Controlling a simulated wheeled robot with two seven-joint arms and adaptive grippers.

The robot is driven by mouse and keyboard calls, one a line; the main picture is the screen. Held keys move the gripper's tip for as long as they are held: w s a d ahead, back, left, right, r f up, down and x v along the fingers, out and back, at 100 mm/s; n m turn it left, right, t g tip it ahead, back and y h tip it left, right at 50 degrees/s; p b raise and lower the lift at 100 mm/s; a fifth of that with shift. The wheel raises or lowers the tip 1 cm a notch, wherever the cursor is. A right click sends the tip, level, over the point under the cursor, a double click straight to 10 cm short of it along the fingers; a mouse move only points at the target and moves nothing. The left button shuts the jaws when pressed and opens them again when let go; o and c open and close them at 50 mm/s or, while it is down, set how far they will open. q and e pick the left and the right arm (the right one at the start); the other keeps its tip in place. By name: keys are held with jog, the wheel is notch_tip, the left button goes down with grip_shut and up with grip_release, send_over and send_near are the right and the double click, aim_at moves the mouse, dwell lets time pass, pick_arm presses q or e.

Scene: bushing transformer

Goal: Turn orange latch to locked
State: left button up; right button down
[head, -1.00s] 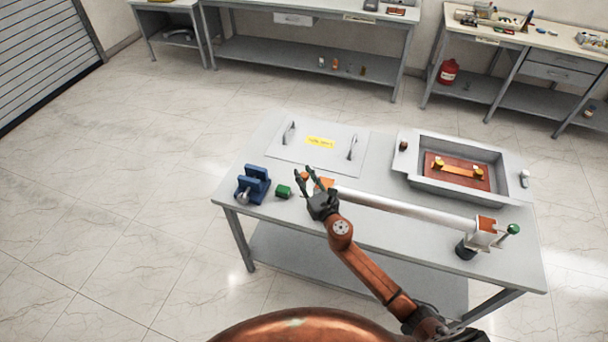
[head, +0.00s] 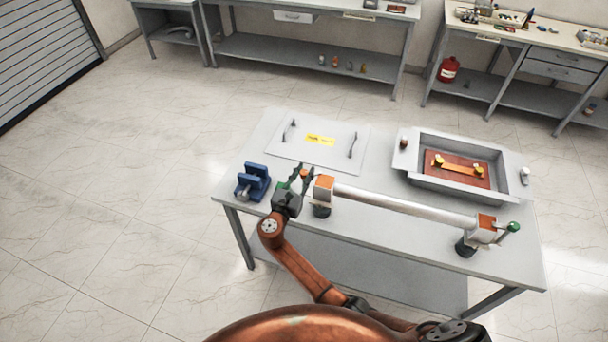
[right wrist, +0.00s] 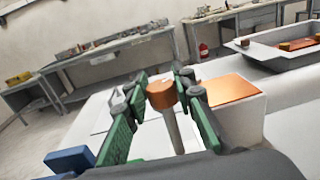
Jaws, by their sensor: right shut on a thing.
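My right gripper (head: 295,180) is at the left end of the white tube (head: 405,205) on the table. In the right wrist view its green-padded fingers (right wrist: 160,98) stand either side of an orange knob (right wrist: 161,94) on a grey stem and are shut on it. The knob shows only as a small orange spot (head: 304,173) in the head view, partly hidden by the fingers. Right beside it is the left end block with an orange top (head: 324,182), also seen in the right wrist view (right wrist: 229,88). My left gripper is not in view.
The right end block (head: 487,221) has a green-tipped lever (head: 514,227). A blue vise-like tool (head: 254,181) stands left of the gripper. Behind are a flat panel with two handles (head: 290,152) and a grey tray (head: 411,178) holding an orange bar (head: 460,170).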

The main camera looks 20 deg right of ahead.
jog(key=m+g+h+b, duration=0.2)
jog(key=g+b, duration=0.1)
jog(key=m+g+h+b, duration=0.2)
jog(key=g+b, duration=0.1)
jog(key=m+g+h+b, duration=0.2)
jog(key=m+g+b, duration=0.1)
jog(key=shift+f, duration=0.25)
jog(key=shift+r+m+g+b, duration=0.2)
jog(key=shift+m+g+b, duration=0.3)
jog(key=shift+g+b, duration=0.45)
jog(key=c, duration=1.6)
grip_release()
jog(key=s+a, duration=0.1)
jog(key=a, duration=0.6)
jog(key=shift+s+a, duration=0.15)
jog(key=shift+a, duration=0.05)
